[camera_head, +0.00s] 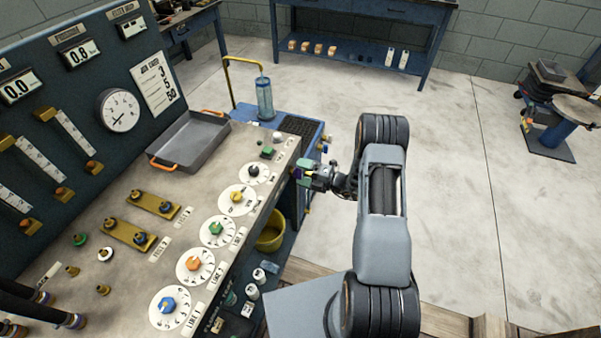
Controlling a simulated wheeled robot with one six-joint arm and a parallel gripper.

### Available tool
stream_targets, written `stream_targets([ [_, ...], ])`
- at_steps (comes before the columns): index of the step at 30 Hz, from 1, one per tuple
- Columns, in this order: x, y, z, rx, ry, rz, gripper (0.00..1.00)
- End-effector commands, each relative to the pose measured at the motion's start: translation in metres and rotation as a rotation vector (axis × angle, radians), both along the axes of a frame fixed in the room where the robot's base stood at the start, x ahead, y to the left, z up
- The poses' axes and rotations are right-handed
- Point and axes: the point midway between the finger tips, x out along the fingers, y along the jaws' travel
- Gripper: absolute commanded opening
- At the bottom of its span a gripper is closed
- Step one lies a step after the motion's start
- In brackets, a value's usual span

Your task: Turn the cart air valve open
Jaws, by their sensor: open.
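The blue cart (313,129) stands behind the end of the control bench. Small brass fittings (324,149) with dark parts show on its right side, near my gripper; they are too small to tell which is the air valve or how its handle stands. My gripper (305,172) is at the far right end of the bench, open, pointing left toward the bench edge and the cart's side. A small purple part shows between or beside the fingertips. I cannot tell whether the fingers touch anything.
The control bench (130,185) fills the left, with several dials and coloured knobs along its front edge. A grey tray (190,141) with orange handles lies on it. A yellow bucket (271,233) is below.

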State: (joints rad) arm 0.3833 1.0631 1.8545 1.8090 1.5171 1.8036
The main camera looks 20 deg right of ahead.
Motion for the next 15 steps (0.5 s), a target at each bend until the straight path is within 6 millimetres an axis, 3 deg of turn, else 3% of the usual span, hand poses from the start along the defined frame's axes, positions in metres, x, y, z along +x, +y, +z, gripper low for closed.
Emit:
stream_targets([
  [15, -0.058, -0.08, -0.001, -0.001, 0.001, -0.005, 0.89],
])
